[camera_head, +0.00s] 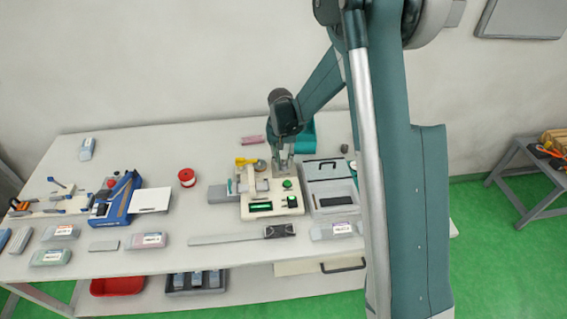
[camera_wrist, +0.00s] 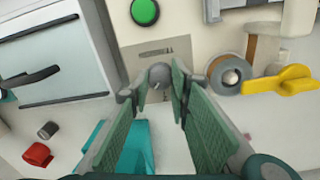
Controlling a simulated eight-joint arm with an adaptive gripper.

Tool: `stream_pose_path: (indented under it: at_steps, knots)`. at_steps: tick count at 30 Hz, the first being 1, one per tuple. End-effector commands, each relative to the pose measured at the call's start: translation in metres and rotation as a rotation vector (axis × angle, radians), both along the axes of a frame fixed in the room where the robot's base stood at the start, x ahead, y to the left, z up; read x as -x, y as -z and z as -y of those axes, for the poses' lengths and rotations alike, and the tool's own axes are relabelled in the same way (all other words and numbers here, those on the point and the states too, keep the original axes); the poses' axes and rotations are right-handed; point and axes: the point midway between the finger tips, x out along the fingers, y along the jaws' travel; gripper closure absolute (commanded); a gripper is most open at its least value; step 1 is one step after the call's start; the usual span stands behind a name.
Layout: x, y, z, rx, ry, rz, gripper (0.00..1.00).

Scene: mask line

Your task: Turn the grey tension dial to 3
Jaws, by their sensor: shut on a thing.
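The scale's numbers are too small to read, and I cannot tell the dial's setting. My gripper (camera_wrist: 161,84) is shut on the dial, with one green-padded finger on each side of it. In the head view my gripper (camera_head: 283,166) reaches down at the back of the machine, and the dial is hidden there.
A green button (camera_wrist: 145,12) is close to the dial. A yellow lever (camera_wrist: 280,81) and a round metal part (camera_wrist: 229,73) are to the right of my fingers. A grey lidded box (camera_head: 333,199) stands beside the machine.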

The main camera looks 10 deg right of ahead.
Motion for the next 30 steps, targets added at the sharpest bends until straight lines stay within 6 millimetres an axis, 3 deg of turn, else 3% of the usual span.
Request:
stream_pose_path:
  at_steps: [2, 3, 6, 20, 30]
  knots:
    - [-0.001, 0.000, -0.001, -0.001, 0.000, 0.001, 0.93]
    - [-0.001, 0.000, -0.001, -0.001, 0.000, 0.001, 0.76]
    - [-0.001, 0.000, -0.001, -0.001, 0.000, 0.001, 0.65]
    - [0.000, -0.004, 0.000, 0.000, 0.001, 0.000, 0.65]
    - [0.000, -0.032, -0.001, 0.000, 0.001, 0.000, 0.65]
